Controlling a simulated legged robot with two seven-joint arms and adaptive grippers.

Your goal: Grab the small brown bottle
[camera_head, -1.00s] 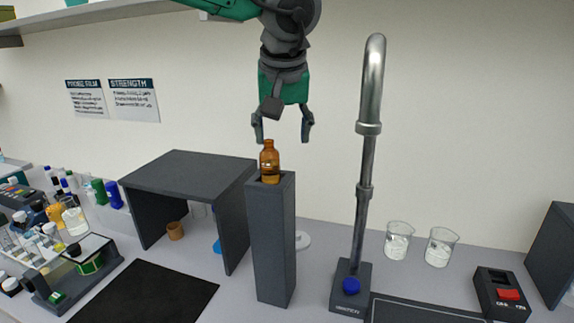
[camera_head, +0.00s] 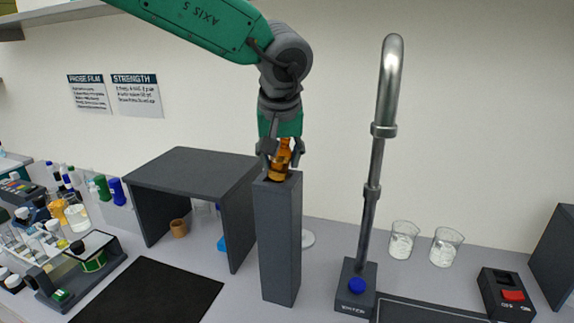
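The small brown bottle (camera_head: 279,171) is amber glass and stands at the top of a tall dark grey pillar (camera_head: 279,240), leaning a little to the right. My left gripper (camera_head: 281,158) comes down from above with its fingers on both sides of the bottle's upper part, and looks shut on it. The fingers hide part of the bottle's neck and shoulders. The bottle's base is still at the pillar's top opening. My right gripper is not in view.
A dark grey open-sided shelter (camera_head: 190,170) stands just left of the pillar. A tall metal post with a hooked top (camera_head: 375,170) stands close on the right. Two glass beakers (camera_head: 402,243) are farther right. A black mat (camera_head: 145,290) lies front left.

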